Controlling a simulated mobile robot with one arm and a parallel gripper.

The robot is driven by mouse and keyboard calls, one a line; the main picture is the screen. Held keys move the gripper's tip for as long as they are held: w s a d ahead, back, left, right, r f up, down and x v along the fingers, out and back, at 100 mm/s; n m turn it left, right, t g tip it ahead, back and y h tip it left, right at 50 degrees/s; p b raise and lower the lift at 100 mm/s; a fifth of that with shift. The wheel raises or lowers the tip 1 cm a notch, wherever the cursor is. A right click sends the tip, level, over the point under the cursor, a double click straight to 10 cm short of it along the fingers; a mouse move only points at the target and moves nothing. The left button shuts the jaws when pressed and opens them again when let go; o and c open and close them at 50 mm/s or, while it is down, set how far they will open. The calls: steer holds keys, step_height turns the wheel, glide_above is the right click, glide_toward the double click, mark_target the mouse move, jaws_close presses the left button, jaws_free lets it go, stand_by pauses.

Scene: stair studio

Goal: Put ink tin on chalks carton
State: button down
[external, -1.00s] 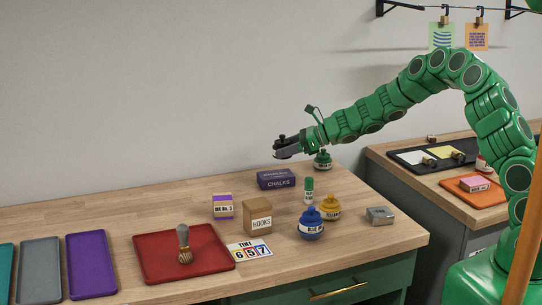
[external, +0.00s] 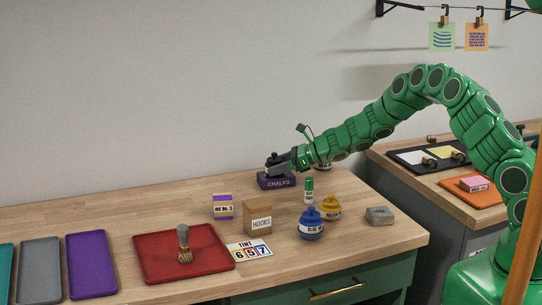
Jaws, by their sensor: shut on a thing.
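The chalks carton (external: 277,184) is a purple box lying at the back of the wooden counter, its label facing front. My gripper (external: 272,166) is directly over its top, low down. It is shut on a small dark thing, which I take to be the ink tin; the fingers hide most of it and no label shows. I cannot tell whether the held thing touches the carton's top. The fingers and the held thing cover most of the carton's upper face.
A purple-and-white box (external: 222,206), hooks box (external: 257,218), green bottle (external: 308,190), blue pot (external: 311,224), yellow pot (external: 330,207) and grey block (external: 380,215) stand in front. Counter left of the carton is clear.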

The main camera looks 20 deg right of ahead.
steer(key=shift+f, duration=0.1)
steer(key=shift+c, duration=0.6)
jaws_free()
steer(key=shift+s+d+r, duration=0.25)
steer(key=shift+d+r, duration=0.15)
steer(key=shift+d, duration=0.1)
steer(key=v, duration=1)
steer(key=shift+s+d, duration=0.2)
steer(key=shift+d, duration=0.1)
